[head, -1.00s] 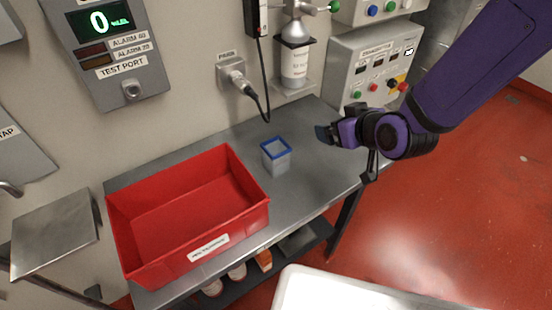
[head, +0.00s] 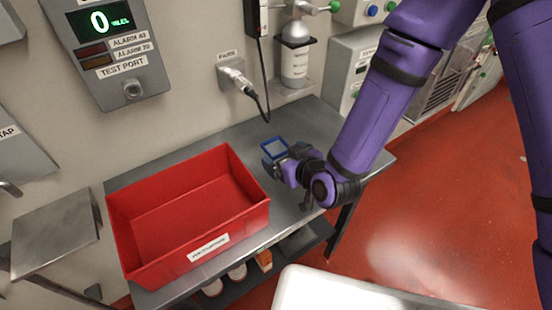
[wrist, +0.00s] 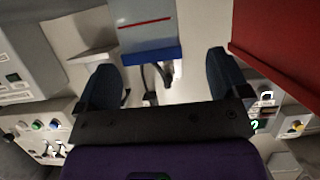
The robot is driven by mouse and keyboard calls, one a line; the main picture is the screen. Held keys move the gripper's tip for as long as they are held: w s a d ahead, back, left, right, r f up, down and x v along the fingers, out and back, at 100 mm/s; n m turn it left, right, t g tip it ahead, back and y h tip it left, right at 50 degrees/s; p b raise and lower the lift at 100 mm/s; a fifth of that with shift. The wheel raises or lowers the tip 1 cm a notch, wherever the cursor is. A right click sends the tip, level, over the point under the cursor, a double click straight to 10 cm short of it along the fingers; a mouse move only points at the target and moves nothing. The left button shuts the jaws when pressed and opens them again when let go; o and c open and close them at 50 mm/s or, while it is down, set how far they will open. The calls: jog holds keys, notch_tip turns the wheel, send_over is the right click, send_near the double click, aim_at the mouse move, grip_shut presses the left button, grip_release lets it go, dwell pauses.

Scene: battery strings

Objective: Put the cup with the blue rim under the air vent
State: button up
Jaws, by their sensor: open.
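The cup with the blue rim (head: 274,148) stands upright on the grey metal bench (head: 235,136), just right of the red bin. My gripper (head: 281,170) is at the cup's near right side and hides its lower part. In the wrist view the cup (wrist: 146,27), with a thin red line on its wall, is ahead of my gripper (wrist: 165,72). Its blue rim (wrist: 153,55) lies between the open fingers in the picture. The fingers do not appear closed on it. A slatted grey grille (head: 438,92) shows at the right back; I cannot tell if it is the air vent.
The red bin (head: 238,222) fills the bench's left part, close to the cup and gripper. A plug with a hanging cable (head: 245,85) and a bottle (head: 295,65) are on the wall behind. Bare bench lies behind and right of the cup.

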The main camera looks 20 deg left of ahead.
aim_at(271, 146)
jog(key=shift+w+d+x, duration=0.1)
jog(key=shift+x, duration=0.85)
jog(key=shift+w+d+x, duration=0.1)
jog(key=shift+x, duration=0.85)
jog(key=shift+w+d+x, duration=0.15)
jog(key=shift+x, duration=0.8)
jog(key=shift+f, duration=0.1)
jog(key=shift+c, duration=0.4)
jog(key=c, duration=1)
